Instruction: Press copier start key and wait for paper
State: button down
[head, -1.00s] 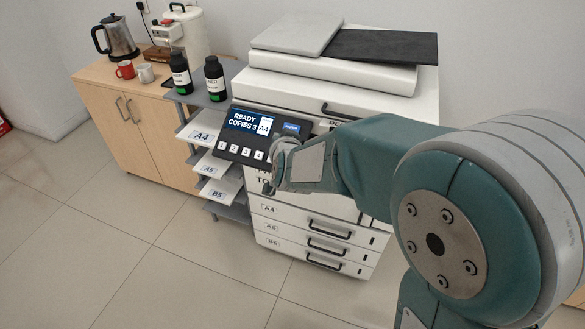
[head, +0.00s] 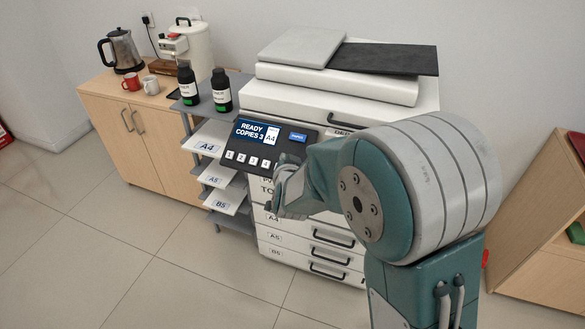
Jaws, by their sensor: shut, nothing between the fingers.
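The copier (head: 335,84) stands against the back wall, white with a grey and a black panel on its top. Its dark tilted control panel (head: 228,162) has a screen (head: 252,131) reading "READY COPIES 3" with "A4". Numbered white keys (head: 241,157) run along the panel's lower edge, and a blue key (head: 298,137) sits at its upper right. My gripper (head: 271,207) is shut and empty, just in front of and below the panel's right part. My arm hides the panel's lower right corner and part of the copier front.
Paper shelves labelled A4 (head: 207,146), A5 and B5 stand left of the copier, with two black bottles (head: 221,92) above. A wooden cabinet (head: 150,130) holds a kettle (head: 122,50) and mugs. A wooden unit (head: 540,230) stands at right. The floor in front is clear.

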jog(key=w+f, duration=0.1)
jog(key=f, duration=0.1)
jog(key=w+d+f, duration=0.1)
jog(key=shift+w+d+f, duration=0.1)
jog(key=shift+d+f, duration=0.1)
jog(key=shift+f, duration=0.2)
jog(key=shift+w+f, duration=0.4)
jog(key=shift+f, duration=0.2)
dwell(0.7)
jog(key=shift+w+d+f, duration=0.15)
jog(key=shift+f, duration=0.15)
jog(key=shift+w+d+f, duration=0.1)
jog(key=shift+w+f, duration=0.1)
jog(key=shift+f, duration=0.15)
dwell(0.8)
jog(key=shift+s+a+r, duration=0.2)
jog(key=shift+s+r, duration=0.25)
jog(key=shift+r, duration=0.3)
